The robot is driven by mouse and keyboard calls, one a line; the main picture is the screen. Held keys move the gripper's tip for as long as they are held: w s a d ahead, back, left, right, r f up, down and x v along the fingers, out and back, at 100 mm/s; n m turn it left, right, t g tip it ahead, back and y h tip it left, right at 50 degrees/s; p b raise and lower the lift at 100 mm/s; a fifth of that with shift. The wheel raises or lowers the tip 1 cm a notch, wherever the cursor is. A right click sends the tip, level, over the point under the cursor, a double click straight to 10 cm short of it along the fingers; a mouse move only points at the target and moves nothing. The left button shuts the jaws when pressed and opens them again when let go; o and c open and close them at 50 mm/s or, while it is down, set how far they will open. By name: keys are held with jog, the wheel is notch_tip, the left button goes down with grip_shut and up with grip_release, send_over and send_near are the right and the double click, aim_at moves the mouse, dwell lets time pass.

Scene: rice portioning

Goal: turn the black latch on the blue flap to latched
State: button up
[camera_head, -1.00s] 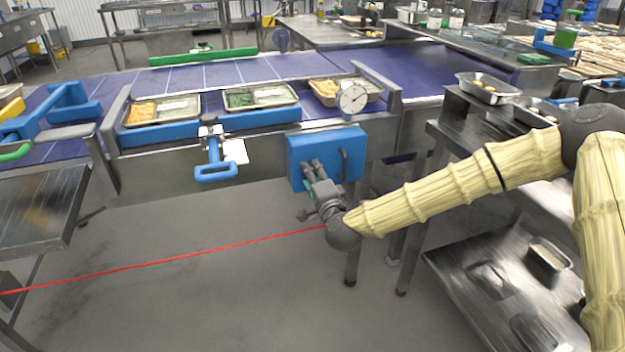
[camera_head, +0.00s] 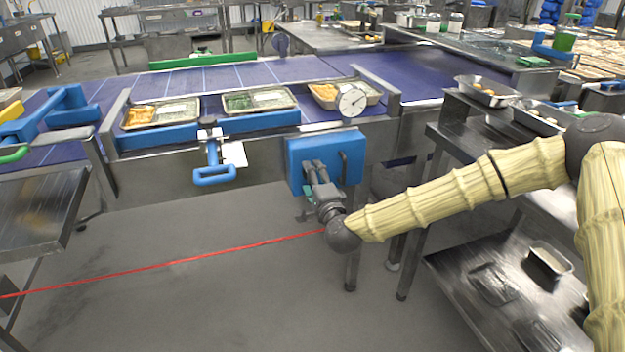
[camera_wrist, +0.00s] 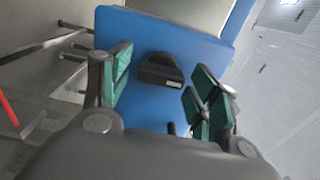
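The blue flap (camera_head: 326,150) hangs on the front side of the conveyor, under the round dial. In the wrist view the flap (camera_wrist: 150,35) fills the middle. The black latch (camera_wrist: 160,72) stands on the flap's face, between my two green-padded fingers and apart from both. My gripper (camera_wrist: 160,85) is open around it, with a finger to the left and a finger to the right. In the head view my gripper (camera_head: 314,172) is at the flap's left half and hides the latch.
A white dial (camera_head: 352,102) stands just above the flap. A blue-handled lever (camera_head: 214,174) hangs to the left. Food trays (camera_head: 160,113) line the conveyor. A steel table (camera_head: 500,155) stands to the right. A red line (camera_head: 170,264) crosses the clear floor.

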jog(key=shift+s, duration=0.15)
jog(key=v, duration=0.7)
dwell(0.3)
jog(key=shift+s, duration=0.1)
